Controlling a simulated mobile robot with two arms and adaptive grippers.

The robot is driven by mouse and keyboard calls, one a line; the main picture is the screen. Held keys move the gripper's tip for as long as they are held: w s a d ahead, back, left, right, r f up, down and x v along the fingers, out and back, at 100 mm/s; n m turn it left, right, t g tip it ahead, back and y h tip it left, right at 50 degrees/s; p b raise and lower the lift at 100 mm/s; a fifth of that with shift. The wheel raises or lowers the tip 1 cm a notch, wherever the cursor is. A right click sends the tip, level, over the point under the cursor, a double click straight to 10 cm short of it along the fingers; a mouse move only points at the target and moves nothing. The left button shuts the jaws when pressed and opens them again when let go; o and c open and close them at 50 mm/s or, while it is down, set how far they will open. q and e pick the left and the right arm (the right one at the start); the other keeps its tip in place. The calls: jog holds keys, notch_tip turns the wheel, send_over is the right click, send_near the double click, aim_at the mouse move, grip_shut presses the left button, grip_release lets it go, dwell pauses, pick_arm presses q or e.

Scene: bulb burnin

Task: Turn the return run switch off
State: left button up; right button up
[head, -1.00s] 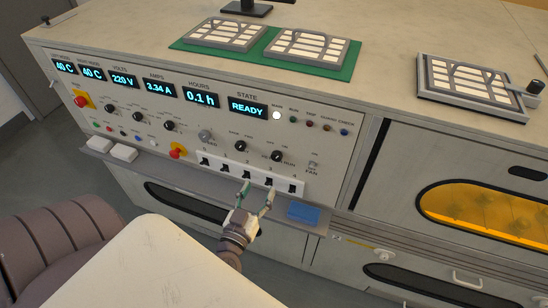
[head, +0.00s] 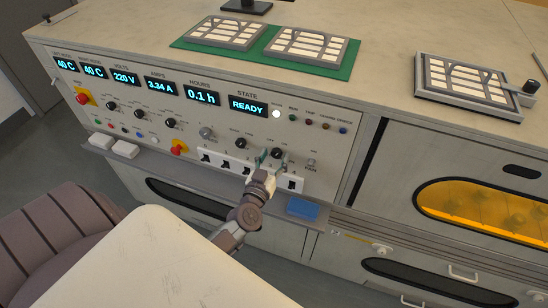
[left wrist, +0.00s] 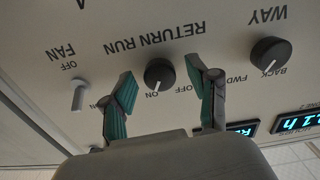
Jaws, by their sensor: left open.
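The return run switch is a black round knob (left wrist: 159,74) on the panel, shown upside down in the left wrist view. Its white pointer mark points toward the ON label. In the head view the knob (head: 277,153) sits low on the panel's right part. My left gripper (head: 273,160) is open in front of it. In the left wrist view its green-padded fingers (left wrist: 158,82) stand on either side of the knob, with a gap on both sides. Whether they touch the panel I cannot tell. My right gripper is not in view.
The WAY knob (left wrist: 270,54) and the FAN toggle (left wrist: 78,95) flank the return run knob. A blue block (head: 302,207) rests on the ledge.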

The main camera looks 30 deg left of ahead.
pick_arm(q)
grip_shut()
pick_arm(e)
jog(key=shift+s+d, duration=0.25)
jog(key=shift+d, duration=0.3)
pick_arm(q)
jog(key=n, duration=0.5)
jog(key=shift+n, duration=0.3)
jog(key=n, duration=0.4)
jog(key=shift+n+b, duration=0.4)
jog(key=shift+n, duration=0.7)
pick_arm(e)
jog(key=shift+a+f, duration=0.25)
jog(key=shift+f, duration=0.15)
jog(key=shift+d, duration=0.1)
pick_arm(q)
grip_release()
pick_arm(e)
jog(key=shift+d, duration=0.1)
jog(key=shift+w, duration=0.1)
